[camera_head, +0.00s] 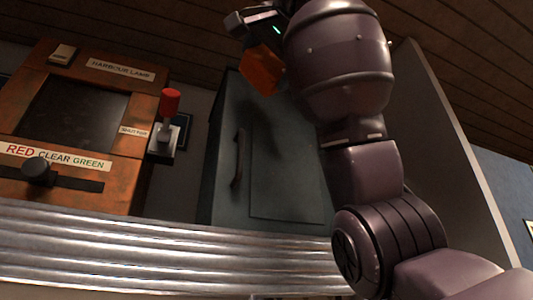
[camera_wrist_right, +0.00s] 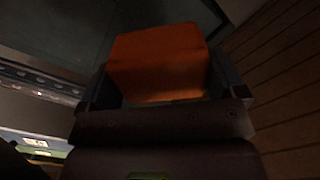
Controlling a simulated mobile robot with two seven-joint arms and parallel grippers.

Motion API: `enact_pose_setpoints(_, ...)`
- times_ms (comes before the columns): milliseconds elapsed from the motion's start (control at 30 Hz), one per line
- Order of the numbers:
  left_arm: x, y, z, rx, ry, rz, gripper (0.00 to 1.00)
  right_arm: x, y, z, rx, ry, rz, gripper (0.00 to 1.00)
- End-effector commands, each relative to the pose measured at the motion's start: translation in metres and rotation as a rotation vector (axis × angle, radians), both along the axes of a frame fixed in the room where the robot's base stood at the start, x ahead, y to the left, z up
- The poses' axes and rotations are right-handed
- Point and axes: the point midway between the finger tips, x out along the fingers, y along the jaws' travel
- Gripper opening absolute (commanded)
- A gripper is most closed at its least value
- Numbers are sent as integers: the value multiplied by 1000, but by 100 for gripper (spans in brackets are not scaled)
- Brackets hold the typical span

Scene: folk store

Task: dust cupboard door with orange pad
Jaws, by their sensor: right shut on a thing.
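The orange pad (camera_head: 262,70) is held by my right gripper (camera_head: 256,42) high up, near the top of the grey cupboard door (camera_head: 285,185). The pad also fills the middle of the right wrist view (camera_wrist_right: 158,62), between the fingers of my right gripper (camera_wrist_right: 165,95). I cannot tell whether the pad touches the door. The door looks closed and has a vertical handle (camera_head: 239,160) on its left side. My right arm hides the door's right part. My left gripper is not in view.
An orange-brown harbour lamp box (camera_head: 140,185) with a slider knob (camera_head: 38,171) stands left of the cupboard. A red-topped shutter lever (camera_head: 169,110) is between them. A corrugated metal ledge (camera_head: 150,255) runs along the front. A plank ceiling (camera_head: 460,50) is above.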

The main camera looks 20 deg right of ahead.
Motion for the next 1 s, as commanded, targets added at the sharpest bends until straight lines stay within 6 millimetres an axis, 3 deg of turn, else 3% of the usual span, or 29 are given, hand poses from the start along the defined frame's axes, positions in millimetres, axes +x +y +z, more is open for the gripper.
enact_pose_setpoints(267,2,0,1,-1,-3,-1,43,-1,0,0,0,0,0,71)
enact_pose_setpoints(700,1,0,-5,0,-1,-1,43,-29,-1,0,-1,-1,1,71)
enact_pose_setpoints(1000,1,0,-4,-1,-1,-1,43,-30,-1,0,-1,0,0,71)
